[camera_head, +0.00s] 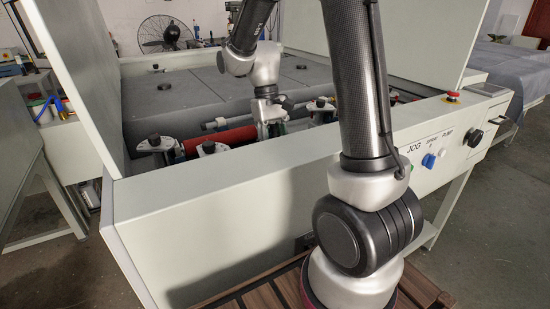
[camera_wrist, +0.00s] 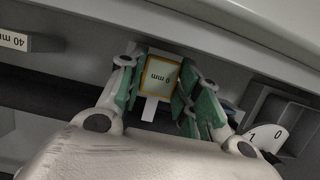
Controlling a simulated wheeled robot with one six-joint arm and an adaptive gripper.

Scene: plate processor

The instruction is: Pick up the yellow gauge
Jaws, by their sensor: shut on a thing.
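The yellow gauge (camera_wrist: 160,72) shows in the wrist view as a small block with a yellow border around a pale label. The label is upside down in the picture. My gripper (camera_wrist: 158,90) has its green-padded fingers on both sides of the gauge and is shut on it. A white strip shows below the gauge, between the fingers. In the head view my gripper (camera_head: 272,128) is down inside the machine, behind its front wall, and I cannot make out the gauge there.
In the wrist view a white block marked 40 mm (camera_wrist: 14,40) lies at the left and a dial marked 0 and 1 (camera_wrist: 266,137) at the right. In the head view a red roller (camera_head: 218,140) lies near my gripper, behind the machine's front wall (camera_head: 250,180).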

